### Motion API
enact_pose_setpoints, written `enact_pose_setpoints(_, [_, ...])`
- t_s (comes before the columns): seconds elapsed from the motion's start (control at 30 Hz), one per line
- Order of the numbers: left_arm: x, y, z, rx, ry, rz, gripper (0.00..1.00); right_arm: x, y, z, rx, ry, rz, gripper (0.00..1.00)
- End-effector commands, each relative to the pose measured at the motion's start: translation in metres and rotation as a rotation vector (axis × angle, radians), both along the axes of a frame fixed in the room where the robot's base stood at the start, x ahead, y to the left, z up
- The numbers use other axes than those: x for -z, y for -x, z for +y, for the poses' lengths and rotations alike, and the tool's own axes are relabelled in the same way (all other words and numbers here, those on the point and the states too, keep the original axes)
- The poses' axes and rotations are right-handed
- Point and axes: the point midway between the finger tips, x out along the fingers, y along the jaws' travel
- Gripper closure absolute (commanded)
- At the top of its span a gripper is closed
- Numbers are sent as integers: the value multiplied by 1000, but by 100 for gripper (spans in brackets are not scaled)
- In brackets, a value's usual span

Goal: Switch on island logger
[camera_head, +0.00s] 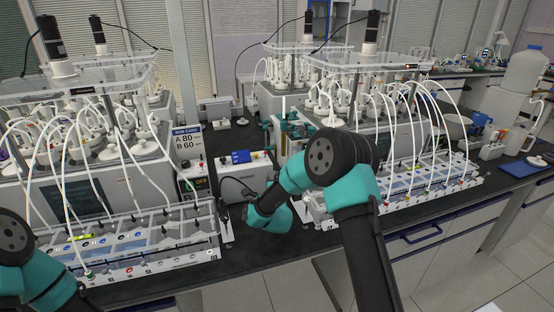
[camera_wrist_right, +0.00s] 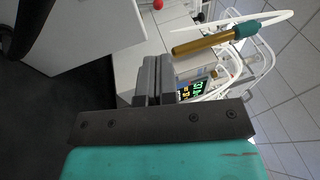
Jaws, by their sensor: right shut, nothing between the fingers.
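No label that I can read names the island logger. Between the two reactor sets, a low white box (camera_head: 257,167) with a small blue module on top stands on the black bench. Left of it, a unit with small knobs and an orange OFF display (camera_head: 201,182) sits below a sign (camera_head: 187,144) reading A 80, B 60. My right arm reaches over the bench right of the white box. My right gripper (camera_wrist_right: 153,80) is shut and empty in the wrist view. Beyond its fingers is a dark display (camera_wrist_right: 196,88) with lit digits. My left gripper is outside the view.
Tube racks (camera_head: 150,240) line the bench front at left and right. Reactors with many white tubes stand behind them. A gold rod with a teal collar (camera_wrist_right: 215,41) and a red ball (camera_wrist_right: 213,4) show in the wrist view. A water jug (camera_head: 526,72) stands far right.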

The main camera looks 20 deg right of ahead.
Motion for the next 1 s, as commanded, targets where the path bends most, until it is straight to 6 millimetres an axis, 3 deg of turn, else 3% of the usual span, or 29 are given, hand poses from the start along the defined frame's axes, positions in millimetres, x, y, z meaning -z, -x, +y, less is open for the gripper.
enact_pose_setpoints(0.37, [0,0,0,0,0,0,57,-2,-7,-1,0,1,-1,100])
enact_pose_setpoints(1.0, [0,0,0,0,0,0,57,-21,-86,-19,-1,1,0,100])
